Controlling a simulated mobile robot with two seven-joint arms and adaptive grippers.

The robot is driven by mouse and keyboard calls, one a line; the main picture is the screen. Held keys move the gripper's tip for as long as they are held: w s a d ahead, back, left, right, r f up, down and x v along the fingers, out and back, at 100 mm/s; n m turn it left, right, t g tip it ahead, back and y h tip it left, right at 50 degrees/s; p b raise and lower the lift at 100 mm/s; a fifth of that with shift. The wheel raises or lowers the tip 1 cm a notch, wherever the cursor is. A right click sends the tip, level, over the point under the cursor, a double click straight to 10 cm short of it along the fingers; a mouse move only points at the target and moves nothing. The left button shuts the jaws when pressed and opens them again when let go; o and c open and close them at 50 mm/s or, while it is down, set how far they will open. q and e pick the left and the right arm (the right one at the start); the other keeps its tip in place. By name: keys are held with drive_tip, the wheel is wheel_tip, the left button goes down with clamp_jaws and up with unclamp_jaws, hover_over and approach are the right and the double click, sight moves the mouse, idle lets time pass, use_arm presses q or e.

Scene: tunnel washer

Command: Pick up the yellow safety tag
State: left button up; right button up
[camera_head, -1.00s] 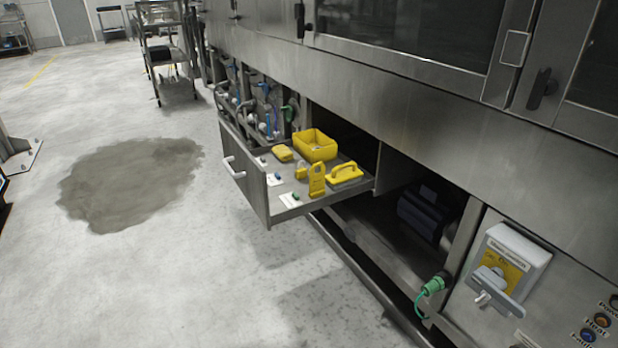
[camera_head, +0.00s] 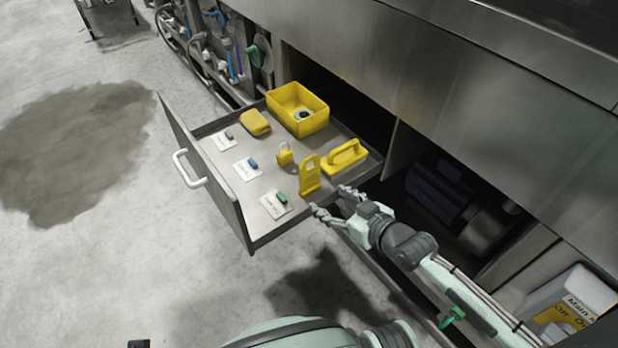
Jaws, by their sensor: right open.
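The yellow safety tag (camera_head: 310,176) stands upright in the open drawer, near its right front end, with a hole in its upper part. My right gripper (camera_head: 329,200) is open and empty at the drawer's near right edge, just below and to the right of the tag. Its two fingers are spread apart, and I see no contact with the tag. My left gripper is not in view.
The open drawer (camera_head: 233,229) also holds a yellow bin (camera_head: 299,110), a yellow padlock (camera_head: 285,154), a yellow handled block (camera_head: 344,157), a yellow sponge-like block (camera_head: 255,122) and small labelled cards. The machine front rises behind. Floor left is clear, with a dark wet patch (camera_head: 70,150).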

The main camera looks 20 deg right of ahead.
sight(311, 184)
drive_tip(key=x, duration=0.7)
drive_tip(key=shift+w+r+b, duration=0.3)
drive_tip(key=shift+w, duration=0.3)
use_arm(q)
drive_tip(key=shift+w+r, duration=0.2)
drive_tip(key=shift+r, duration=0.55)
use_arm(e)
drive_tip(key=shift+c, duration=0.5)
drive_tip(key=c, duration=0.7)
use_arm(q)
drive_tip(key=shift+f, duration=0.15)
use_arm(e)
drive_tip(key=shift+o, duration=0.2)
